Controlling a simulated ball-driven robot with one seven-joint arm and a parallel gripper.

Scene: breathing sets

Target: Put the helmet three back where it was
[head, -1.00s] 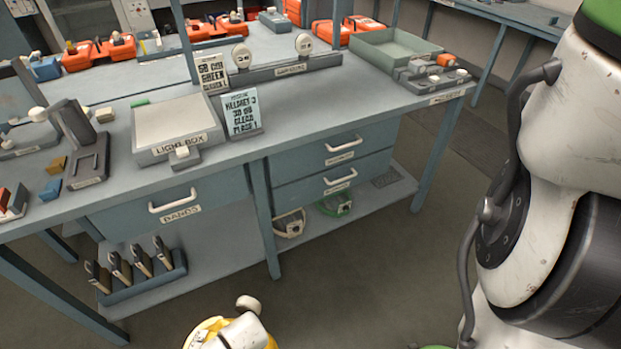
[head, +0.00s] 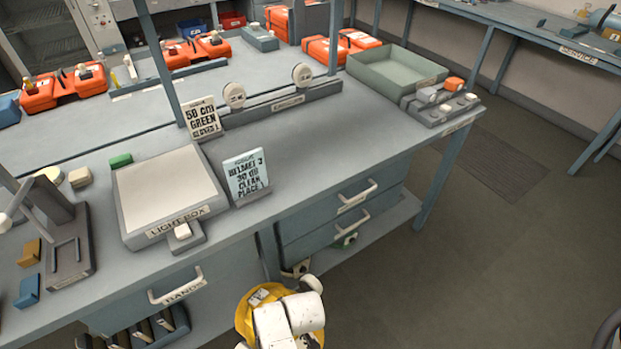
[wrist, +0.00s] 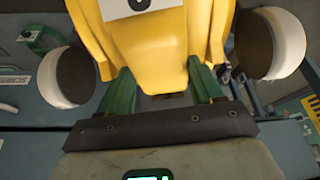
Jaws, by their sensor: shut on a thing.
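A yellow helmet (head: 252,300) is at the bottom of the head view, in front of the bench and partly covered by white rounded parts. In the wrist view the yellow helmet (wrist: 190,40) fills the top middle, with a white label whose mark is cut off. My gripper (wrist: 163,88) has its two dark green fingers against the helmet and is shut on it. White cups with dark insides flank it. A light-blue card (head: 246,175) on the bench reads "Helmet 3"; its smaller lines are hard to read.
The bench carries a light box (head: 168,195), a green tray (head: 420,82) and a second card (head: 201,117). Below are drawers (head: 335,207). Floor at right is clear.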

